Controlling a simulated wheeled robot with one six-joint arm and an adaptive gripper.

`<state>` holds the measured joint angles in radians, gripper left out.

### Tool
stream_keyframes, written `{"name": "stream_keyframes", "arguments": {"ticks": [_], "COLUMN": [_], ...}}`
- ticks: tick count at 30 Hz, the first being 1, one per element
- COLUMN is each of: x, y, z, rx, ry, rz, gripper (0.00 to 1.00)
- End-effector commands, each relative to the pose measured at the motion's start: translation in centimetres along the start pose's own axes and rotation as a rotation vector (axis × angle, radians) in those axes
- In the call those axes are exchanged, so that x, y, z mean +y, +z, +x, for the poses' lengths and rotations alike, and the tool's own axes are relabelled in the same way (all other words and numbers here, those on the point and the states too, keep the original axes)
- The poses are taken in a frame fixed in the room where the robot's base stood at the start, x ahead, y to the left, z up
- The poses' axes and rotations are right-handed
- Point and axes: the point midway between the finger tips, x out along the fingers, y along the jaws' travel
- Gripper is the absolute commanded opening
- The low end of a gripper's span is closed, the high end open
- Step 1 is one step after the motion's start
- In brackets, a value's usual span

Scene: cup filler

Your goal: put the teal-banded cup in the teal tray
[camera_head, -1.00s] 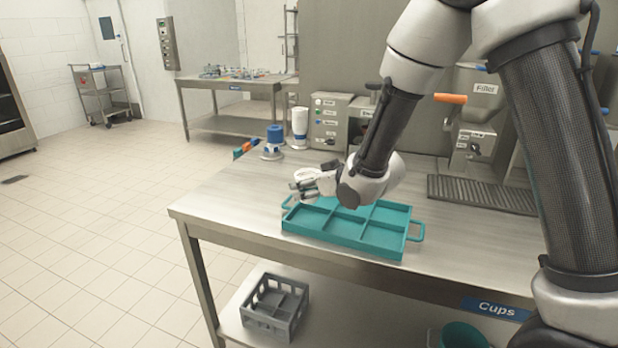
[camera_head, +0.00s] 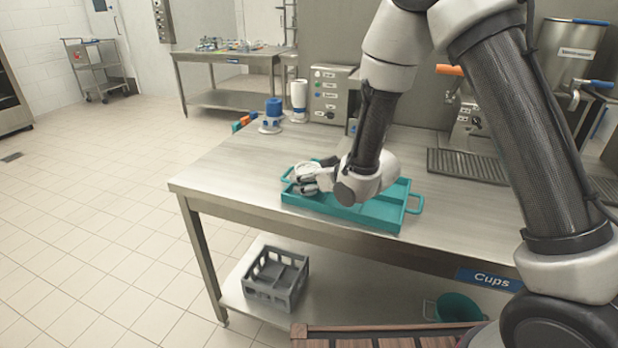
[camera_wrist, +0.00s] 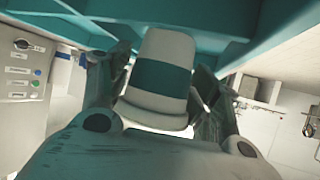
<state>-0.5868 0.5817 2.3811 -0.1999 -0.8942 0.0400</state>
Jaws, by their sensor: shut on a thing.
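The teal-banded cup (camera_wrist: 165,50), white with a broad teal band, is held between the fingers of my gripper (camera_wrist: 163,95) in the wrist view. Teal tray walls (camera_wrist: 225,22) show close around the cup there. In the head view the teal tray (camera_head: 398,208) lies on the steel table, with a handle at each end and divided compartments. My gripper (camera_head: 305,180) is low over the tray's left part. My wrist hides part of the tray, and I cannot tell whether the cup touches the tray floor.
A panel with buttons (camera_head: 330,95) stands behind the tray, with a blue-topped item (camera_head: 273,112) and a white cylinder (camera_head: 298,98) to its left. A drip grate (camera_head: 467,165) lies right. A grey crate (camera_head: 275,276) sits on the lower shelf. The table's left part is clear.

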Motion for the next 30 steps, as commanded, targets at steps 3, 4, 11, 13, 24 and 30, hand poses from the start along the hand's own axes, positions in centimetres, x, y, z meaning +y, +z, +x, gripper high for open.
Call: {"name": "stream_keyframes", "arguments": {"ticks": [3,4,11,13,24,30], "x": [0.0,0.0,0.0,0.0,0.0,0.0], "y": [-0.03,-0.02,0.19,0.3,0.53,0.55], "z": [0.0,0.0,0.11,0.16,0.3,0.3], "rx": [0.0,0.0,0.0,-0.001,0.0,0.0], "ry": [0.0,0.0,0.0,0.0,0.0,0.0], "rz": [0.0,0.0,0.0,0.0,0.0,0.0], "gripper": [0.37,0.37,0.37,0.37,0.88,0.88]}}
